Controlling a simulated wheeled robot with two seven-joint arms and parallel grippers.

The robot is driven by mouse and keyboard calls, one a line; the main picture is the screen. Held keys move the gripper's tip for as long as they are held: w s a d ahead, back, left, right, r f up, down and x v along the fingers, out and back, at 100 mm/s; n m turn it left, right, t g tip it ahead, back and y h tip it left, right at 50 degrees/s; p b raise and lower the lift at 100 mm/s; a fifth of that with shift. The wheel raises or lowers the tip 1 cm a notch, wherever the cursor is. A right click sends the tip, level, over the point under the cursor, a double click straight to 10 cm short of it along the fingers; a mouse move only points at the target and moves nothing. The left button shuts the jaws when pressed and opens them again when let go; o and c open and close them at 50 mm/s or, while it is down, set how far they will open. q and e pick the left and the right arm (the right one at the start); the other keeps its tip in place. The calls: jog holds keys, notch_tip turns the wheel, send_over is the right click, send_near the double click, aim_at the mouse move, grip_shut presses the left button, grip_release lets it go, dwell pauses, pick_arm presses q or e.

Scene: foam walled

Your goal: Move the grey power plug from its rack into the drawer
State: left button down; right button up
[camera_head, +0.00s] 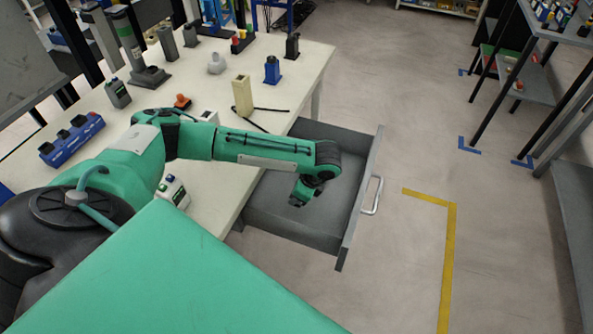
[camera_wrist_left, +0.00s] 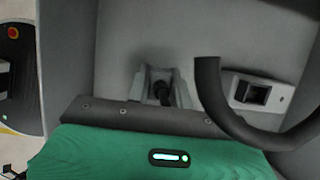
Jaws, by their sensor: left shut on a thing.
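My left gripper (camera_head: 300,197) points down inside the open grey drawer (camera_head: 326,240), over its floor. In the left wrist view the gripper (camera_wrist_left: 162,92) is shut on a small dark part, taken as the grey power plug; fingers and wrist hide most of it. I cannot see whether it touches the drawer floor. The grey drawer interior (camera_wrist_left: 115,45) fills the back of that view. A thick black curved cable or hose (camera_wrist_left: 208,90) is close to the camera; where it ends is unclear. The plug's rack cannot be told with certainty. My right gripper is not in view.
The drawer juts from a pale workbench (camera_head: 215,75) and has a pale handle (camera_head: 372,195). A cream block (camera_head: 242,95) with black cords and a blue device (camera_head: 272,70) stand near the bench edge. A grey socketed piece (camera_wrist_left: 258,92) shows in the wrist view.

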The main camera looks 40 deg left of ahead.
pick_arm(q)
jog(key=shift+f, duration=0.95)
jog(key=c, duration=1.6)
grip_release()
jog(key=shift+f, duration=0.1)
jog(key=shift+c, duration=0.2)
jog(key=o, duration=0.4)
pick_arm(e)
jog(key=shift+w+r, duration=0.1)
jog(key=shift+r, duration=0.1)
